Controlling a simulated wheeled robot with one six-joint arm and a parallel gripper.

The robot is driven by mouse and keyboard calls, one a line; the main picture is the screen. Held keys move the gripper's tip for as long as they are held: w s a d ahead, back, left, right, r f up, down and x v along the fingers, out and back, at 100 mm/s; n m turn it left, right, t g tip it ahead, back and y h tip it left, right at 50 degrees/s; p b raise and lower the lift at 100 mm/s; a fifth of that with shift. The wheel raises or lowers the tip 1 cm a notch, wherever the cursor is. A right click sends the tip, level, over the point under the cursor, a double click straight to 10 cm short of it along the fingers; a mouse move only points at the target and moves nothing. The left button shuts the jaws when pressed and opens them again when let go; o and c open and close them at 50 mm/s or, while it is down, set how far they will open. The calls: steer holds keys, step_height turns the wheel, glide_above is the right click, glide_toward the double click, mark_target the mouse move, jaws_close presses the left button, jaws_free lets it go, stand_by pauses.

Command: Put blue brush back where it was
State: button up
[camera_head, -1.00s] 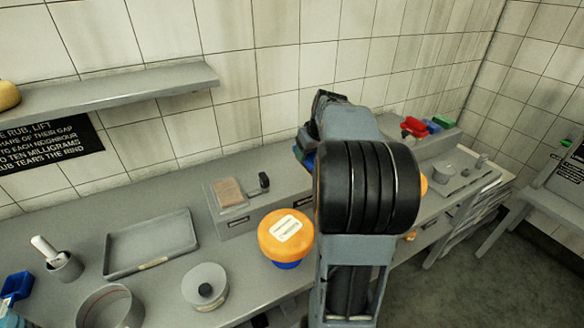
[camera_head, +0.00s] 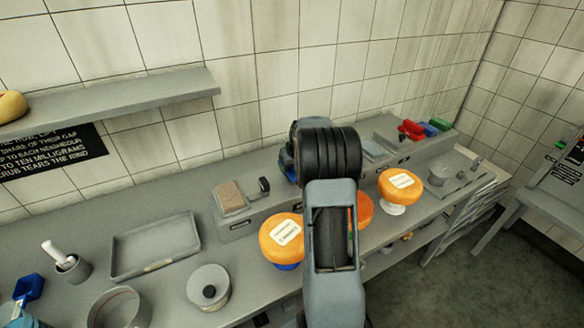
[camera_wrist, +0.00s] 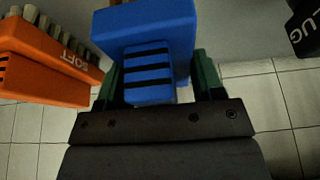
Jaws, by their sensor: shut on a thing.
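In the wrist view the blue brush (camera_wrist: 150,28), a blue block with black stripes, is between the green fingers of my gripper (camera_wrist: 157,68), which is shut on it. An orange brush (camera_wrist: 45,65) with pale bristles and the word SOFT is at the left, apart from it. In the head view my black and grey arm hides the gripper; a bit of blue (camera_head: 287,162) shows at its left edge, and I cannot tell whether it is the held brush.
Orange cheese wheels (camera_head: 284,238) (camera_head: 402,184) stand on the counter on both sides of my arm, with another (camera_head: 365,211) partly behind it. Red (camera_head: 411,130), green (camera_head: 429,129) and blue (camera_head: 441,123) items lie at back right. A tray (camera_head: 156,246) is left.

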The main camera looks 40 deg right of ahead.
steer(key=shift+f, duration=0.65)
steer(key=shift+f, duration=0.1)
steer(key=shift+f, duration=0.15)
steer(key=o, duration=1)
steer(key=shift+c, duration=0.2)
